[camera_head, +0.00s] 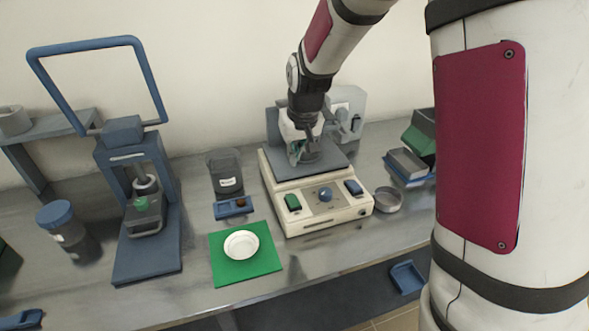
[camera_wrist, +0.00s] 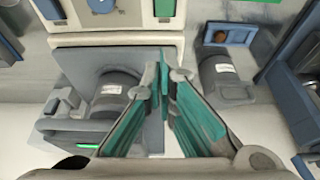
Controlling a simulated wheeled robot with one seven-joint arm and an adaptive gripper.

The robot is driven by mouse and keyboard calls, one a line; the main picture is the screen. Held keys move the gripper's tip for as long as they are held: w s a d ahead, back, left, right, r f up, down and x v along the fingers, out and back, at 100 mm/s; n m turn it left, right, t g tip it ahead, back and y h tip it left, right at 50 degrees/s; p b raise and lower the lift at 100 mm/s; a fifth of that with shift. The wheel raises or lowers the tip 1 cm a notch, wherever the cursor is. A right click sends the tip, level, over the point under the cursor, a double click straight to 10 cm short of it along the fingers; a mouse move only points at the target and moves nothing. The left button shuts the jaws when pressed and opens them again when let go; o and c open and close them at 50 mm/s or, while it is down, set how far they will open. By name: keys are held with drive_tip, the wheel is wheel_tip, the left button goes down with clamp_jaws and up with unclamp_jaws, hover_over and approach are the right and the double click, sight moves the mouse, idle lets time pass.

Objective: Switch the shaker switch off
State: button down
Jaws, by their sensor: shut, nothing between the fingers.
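The shaker (camera_head: 330,215) is a cream box with a grey platform (camera_head: 335,160) on top. Its front panel has a green rocker switch (camera_head: 292,202) at left, a round blue knob (camera_head: 325,194) in the middle and a blue rocker switch (camera_head: 353,187) at right. No readable label tells which is the shaker switch. The wrist view shows the green switch (camera_wrist: 165,8) at the top edge, beyond my fingertips. My gripper (camera_head: 295,157) is over the platform, behind the panel and apart from the switches. Its green-padded fingers (camera_wrist: 163,62) are shut and empty.
A dark-lidded jar (camera_head: 226,173) and a blue tray (camera_head: 234,207) stand left of the shaker. A white dish (camera_head: 241,245) lies on a green mat (camera_head: 225,274). A blue press (camera_head: 125,140) stands farther left. A round bowl (camera_head: 388,200) is close at right.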

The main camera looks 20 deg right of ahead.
wheel_tip(320, 180, up, 2)
idle(0.6)
drive_tip(key=s+r, duration=1)
drive_tip(key=s, duration=0.4)
drive_tip(key=s+r, duration=0.1)
drive_tip(key=s, duration=1.6)
drive_tip(key=shift+s+a+t, duration=0.2)
drive_tip(key=shift+s+t, duration=0.05)
drive_tip(key=shift+t, duration=0.05)
drive_tip(key=shift+r, duration=0.1)
